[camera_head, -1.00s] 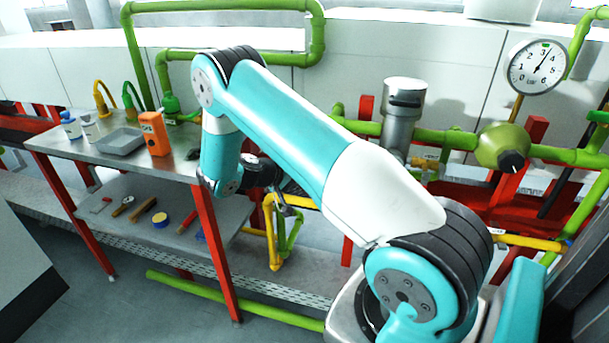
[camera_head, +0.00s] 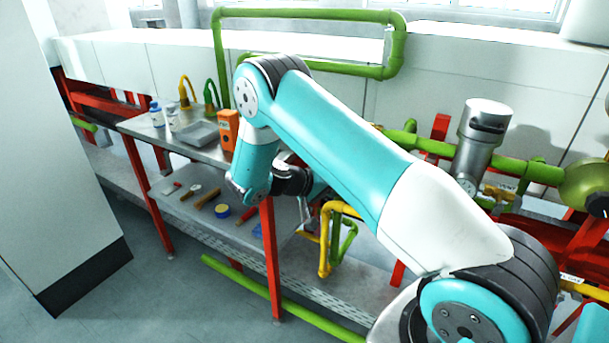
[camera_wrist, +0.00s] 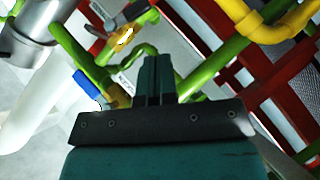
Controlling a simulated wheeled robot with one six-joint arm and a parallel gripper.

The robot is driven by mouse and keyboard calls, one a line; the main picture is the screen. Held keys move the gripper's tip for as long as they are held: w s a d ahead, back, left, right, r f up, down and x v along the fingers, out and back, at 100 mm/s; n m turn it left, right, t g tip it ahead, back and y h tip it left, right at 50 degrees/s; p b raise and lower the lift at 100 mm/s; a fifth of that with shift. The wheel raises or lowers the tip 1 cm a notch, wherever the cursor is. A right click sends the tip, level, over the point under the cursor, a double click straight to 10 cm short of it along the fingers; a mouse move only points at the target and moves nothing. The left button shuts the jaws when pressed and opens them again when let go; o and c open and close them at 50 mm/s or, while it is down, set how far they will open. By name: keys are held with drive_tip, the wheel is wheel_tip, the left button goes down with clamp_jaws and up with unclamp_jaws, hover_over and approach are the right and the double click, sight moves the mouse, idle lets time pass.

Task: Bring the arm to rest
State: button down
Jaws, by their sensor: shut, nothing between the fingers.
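My gripper (camera_wrist: 155,70) points away from the wrist camera, its two dark fingers side by side with no gap showing and nothing held. In the head view my gripper (camera_head: 304,208) is small and partly hidden by my wrist, near the bench's right end and the yellow pipe loop. My teal and white arm is folded, with the elbow high and the forearm hanging down. Whether the gripper touches the pipes cannot be told.
A steel bench (camera_head: 135,123) with a lower shelf holds bottles, a grey tray (camera_head: 197,134), an orange device (camera_head: 229,130) and small tools. Green pipes (camera_head: 400,45), a yellow pipe (camera_head: 324,245) and a metal cylinder (camera_head: 478,150) stand nearby. A tall white cabinet (camera_head: 50,150) is at left.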

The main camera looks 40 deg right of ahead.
drive_tip(key=s+a+r+n+t+y, duration=0.1)
drive_tip(key=a+r+n+t+y, duration=0.15)
drive_tip(key=a+r+y, duration=0.4)
drive_tip(key=s+a+r+n+t+y, duration=0.2)
drive_tip(key=a+r+n+y, duration=0.15)
drive_tip(key=a, duration=0.65)
drive_tip(key=s+a+r+n+y, duration=0.3)
drive_tip(key=s+a+r+n, duration=0.2)
drive_tip(key=s+a, duration=0.3)
drive_tip(key=s+a+r+n+y, duration=0.3)
drive_tip(key=s+a+r+n, duration=0.2)
drive_tip(key=s+a, duration=0.3)
drive_tip(key=s+r, duration=0.1)
drive_tip(key=s, duration=0.2)
drive_tip(key=shift+s+a+g+y+p, duration=0.25)
drive_tip(key=shift+s+g+y+p, duration=0.1)
drive_tip(key=shift+s+y, duration=0.05)
